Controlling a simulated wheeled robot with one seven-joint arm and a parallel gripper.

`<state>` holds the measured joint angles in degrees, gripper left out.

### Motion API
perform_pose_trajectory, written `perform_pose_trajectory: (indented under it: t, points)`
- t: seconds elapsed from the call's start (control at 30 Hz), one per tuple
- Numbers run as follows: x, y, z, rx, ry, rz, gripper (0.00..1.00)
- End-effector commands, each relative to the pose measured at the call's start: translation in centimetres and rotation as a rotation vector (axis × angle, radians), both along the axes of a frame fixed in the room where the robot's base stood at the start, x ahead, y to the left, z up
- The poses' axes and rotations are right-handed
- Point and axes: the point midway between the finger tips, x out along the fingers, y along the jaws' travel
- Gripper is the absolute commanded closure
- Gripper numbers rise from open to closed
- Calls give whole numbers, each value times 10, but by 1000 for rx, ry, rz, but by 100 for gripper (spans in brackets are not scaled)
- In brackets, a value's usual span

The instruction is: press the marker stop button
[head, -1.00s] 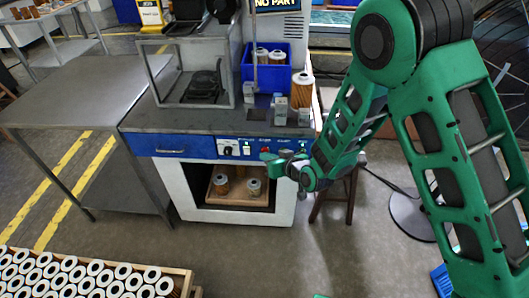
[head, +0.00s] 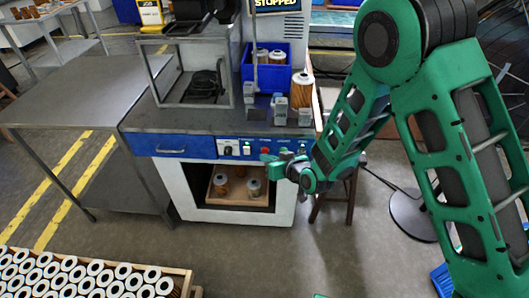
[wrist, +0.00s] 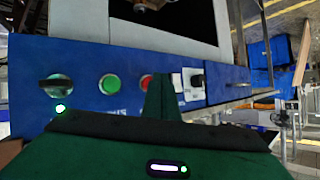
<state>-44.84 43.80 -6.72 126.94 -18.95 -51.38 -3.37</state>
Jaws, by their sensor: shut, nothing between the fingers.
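The red button (head: 265,150) is on the blue front panel of the machine (head: 185,148). In the wrist view the red button (wrist: 146,80) is partly covered by my gripper's finger (wrist: 161,97). My gripper (head: 267,158) is shut and empty, its tip at or just in front of the red button. I cannot tell if it touches. The green button (wrist: 109,85) is beside the red one, with a black knob (wrist: 57,86) beyond it. The button labels are too small to read. The display (head: 273,4) reads STOPPED.
A white-plated switch (wrist: 192,83) is close to my finger on the other side. A blue bin (head: 265,75) with cartridges and a metal frame (head: 190,80) stand on the machine. A tray (head: 238,198) of cartridges is in the opening below. A stool (head: 338,190) stands at right.

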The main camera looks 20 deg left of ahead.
Motion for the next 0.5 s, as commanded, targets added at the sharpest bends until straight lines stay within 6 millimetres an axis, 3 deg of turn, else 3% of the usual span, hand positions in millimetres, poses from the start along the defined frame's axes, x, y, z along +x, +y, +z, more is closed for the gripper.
perform_pose_trajectory:
  t: [0.5]
  points:
    - [-10,-2,0,1,1,1,100]
